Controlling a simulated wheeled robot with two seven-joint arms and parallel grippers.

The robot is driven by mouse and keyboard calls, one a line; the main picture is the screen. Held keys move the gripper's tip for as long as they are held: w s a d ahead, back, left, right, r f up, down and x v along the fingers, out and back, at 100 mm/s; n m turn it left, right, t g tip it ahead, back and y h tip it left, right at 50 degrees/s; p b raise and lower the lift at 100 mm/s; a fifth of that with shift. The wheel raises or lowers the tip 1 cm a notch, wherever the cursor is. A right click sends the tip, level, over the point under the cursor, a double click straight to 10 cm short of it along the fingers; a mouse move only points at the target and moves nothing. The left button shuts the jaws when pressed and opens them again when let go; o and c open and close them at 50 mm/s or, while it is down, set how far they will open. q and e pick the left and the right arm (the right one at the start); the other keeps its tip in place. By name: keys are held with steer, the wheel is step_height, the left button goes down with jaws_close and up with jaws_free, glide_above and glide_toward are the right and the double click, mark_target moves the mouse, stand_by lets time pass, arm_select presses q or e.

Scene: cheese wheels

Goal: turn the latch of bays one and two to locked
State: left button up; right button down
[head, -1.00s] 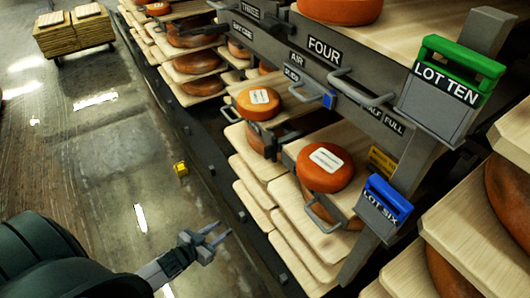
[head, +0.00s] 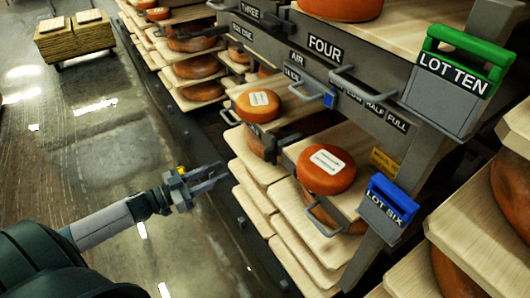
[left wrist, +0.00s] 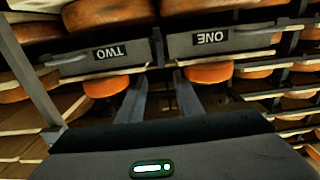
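In the left wrist view, the bay two panel (left wrist: 82,58) and the bay one panel (left wrist: 185,48) show grey, side by side, with labels TWO (left wrist: 109,52) and ONE (left wrist: 212,37) upside down. Each has a bar handle. A dark upright stands between them. I cannot make out a latch or its position on either bay. My left gripper (head: 212,177) is in front of the rack over the aisle floor, touching nothing that I can see. Its two fingers (left wrist: 160,100) are apart and empty, below the two panels in the wrist view. My right gripper is not in view.
The rack carries orange cheese wheels (head: 326,169) on pale boards, with protruding handles (head: 362,92). FOUR (head: 325,49) is readable. A green LOT TEN holder (head: 452,82) and a blue LOT SIX holder (head: 386,202) stick out at right. The aisle floor (head: 110,130) is mostly clear; a loaded cart (head: 75,40) stands far back.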

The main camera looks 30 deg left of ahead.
arm_select(q)
glide_toward(264, 152)
steer(key=p+x, duration=0.1)
steer(key=x, duration=0.7)
steer(key=shift+d+r, duration=0.1)
steer(key=shift+d, duration=0.05)
steer(key=shift+w+d, duration=0.2)
steer(key=shift+w, duration=0.2)
steer(key=shift+w+d, duration=0.35)
steer(key=shift+w, duration=0.15)
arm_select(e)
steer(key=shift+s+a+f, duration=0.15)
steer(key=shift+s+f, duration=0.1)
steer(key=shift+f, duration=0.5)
arm_select(q)
jaws_close()
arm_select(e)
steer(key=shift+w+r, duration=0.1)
